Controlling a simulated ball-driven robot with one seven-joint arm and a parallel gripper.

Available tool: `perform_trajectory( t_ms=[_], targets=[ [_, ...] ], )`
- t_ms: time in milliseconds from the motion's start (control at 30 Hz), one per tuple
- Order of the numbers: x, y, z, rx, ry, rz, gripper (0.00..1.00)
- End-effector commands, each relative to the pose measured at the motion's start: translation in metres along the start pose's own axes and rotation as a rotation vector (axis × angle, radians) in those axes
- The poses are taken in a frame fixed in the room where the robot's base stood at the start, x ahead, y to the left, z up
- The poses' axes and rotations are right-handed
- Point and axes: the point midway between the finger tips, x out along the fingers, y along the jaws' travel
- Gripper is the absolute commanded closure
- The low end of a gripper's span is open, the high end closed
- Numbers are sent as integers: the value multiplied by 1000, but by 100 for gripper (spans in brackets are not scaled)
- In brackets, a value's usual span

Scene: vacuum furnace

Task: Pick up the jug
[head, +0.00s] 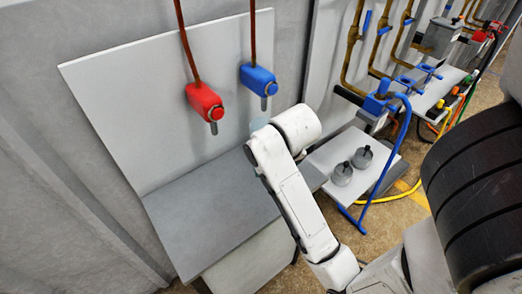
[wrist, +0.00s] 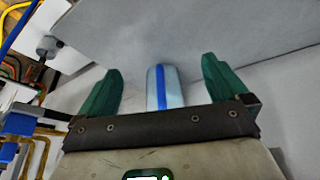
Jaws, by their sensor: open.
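The jug (wrist: 173,90) shows in the wrist view as a pale blue, clear-looking body with a darker blue stripe. It stands out between the two green fingers of my gripper (wrist: 161,66), with a gap on each side. The fingers are apart and do not touch it. Its lower part is hidden behind the gripper's dark crossbar. In the head view a small pale blue patch, probably the jug (head: 259,123), shows just past my white arm, above the grey shelf (head: 205,220). My gripper is hidden there by the arm.
A red fitting (head: 204,101) and a blue fitting (head: 258,78) hang on pipes in front of the upright grey panel (head: 130,105). A white table (head: 345,145) at right holds two grey weights (head: 342,174). The shelf's left part is clear.

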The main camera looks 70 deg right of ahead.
Motion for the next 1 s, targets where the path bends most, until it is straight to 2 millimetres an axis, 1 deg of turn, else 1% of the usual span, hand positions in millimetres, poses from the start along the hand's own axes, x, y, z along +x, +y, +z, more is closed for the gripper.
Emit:
perform_trajectory(
  t_ms=[100, 233, 500, 600, 700, 867, 1000],
  targets=[
    [0, 4, -8, 48, 5, -1, 0],
    [3, 6, -23, 57, 5, -1, 0],
    [18, 8, -59, 54, 3, -2, 0],
    [24, 8, -69, 53, 3, -1, 0],
    [28, 9, -77, 50, 4, 0, 0],
    [31, 9, -82, 50, 4, 0, 0],
    [35, 9, -96, 52, 4, -2, 0]
  ],
)
